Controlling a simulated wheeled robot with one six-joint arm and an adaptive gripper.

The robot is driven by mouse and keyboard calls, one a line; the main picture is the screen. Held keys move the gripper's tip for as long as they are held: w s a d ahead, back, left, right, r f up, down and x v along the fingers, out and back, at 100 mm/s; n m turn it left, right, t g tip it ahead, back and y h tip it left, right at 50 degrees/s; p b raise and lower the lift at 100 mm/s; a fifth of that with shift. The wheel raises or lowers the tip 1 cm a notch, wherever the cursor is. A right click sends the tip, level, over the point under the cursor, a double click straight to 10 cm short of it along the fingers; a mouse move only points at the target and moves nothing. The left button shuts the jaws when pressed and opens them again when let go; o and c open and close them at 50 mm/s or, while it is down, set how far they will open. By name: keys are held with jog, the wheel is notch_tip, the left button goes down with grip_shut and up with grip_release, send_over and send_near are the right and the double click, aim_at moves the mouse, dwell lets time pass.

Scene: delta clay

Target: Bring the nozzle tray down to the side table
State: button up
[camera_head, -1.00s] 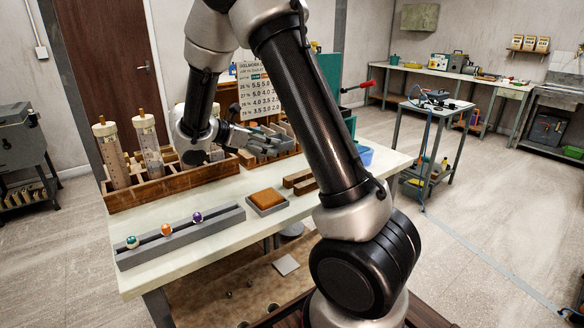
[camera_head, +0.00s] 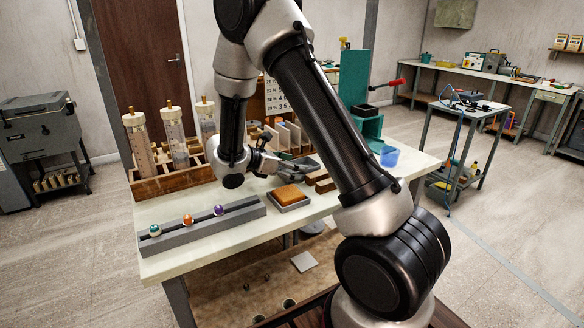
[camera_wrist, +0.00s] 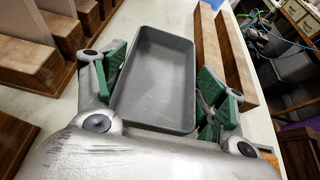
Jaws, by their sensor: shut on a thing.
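A shallow grey rectangular tray (camera_wrist: 158,80), which looks empty, is held between the green-padded fingers of my gripper (camera_wrist: 158,92) in the wrist view. I take it to be the nozzle tray. In the head view, my gripper (camera_head: 285,164) and the tray (camera_head: 304,165) are over the pale workbench, behind the orange block. How high the tray is above the bench top is hard to tell. A small metal-framed table (camera_head: 477,105), likely the side table, stands apart to the right with tools and a blue cable on it.
A wooden rack (camera_head: 165,186) with clear cylinders stands at the bench's back left. A grey rail (camera_head: 180,233) with several coloured balls lies in front. An orange block in a tray (camera_head: 290,197), wooden bars (camera_head: 325,184), a blue bin (camera_head: 389,156) and a green press (camera_head: 354,80) are nearby.

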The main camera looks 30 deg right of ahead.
jog(key=shift+f, duration=0.3)
jog(key=shift+f, duration=0.1)
jog(key=o, duration=1)
jog(key=shift+s+f, duration=0.1)
jog(key=shift+f, duration=0.05)
